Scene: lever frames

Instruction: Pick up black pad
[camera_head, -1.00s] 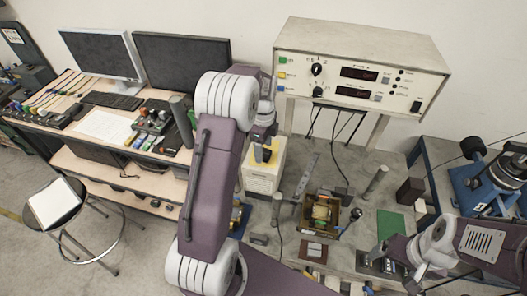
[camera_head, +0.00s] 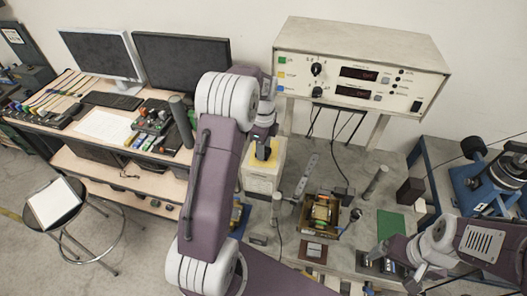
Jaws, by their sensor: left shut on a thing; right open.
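My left gripper (camera_head: 263,140) is above the white box with a yellow top (camera_head: 262,174), left of the table's middle. It is shut on a small dark thing, which I take to be the black pad (camera_head: 262,152). The pad is mostly hidden by the fingers and hard to make out against the yellow top. Whether it is clear of the top I cannot tell. My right gripper (camera_head: 378,252) is open at the lower right, over the table's front part near some small dark blocks.
An open box with parts (camera_head: 320,212), a green mat (camera_head: 390,223) and metal posts (camera_head: 375,182) stand on the grey table. A large instrument case (camera_head: 362,70) is at the back. My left arm hides part of the workbench.

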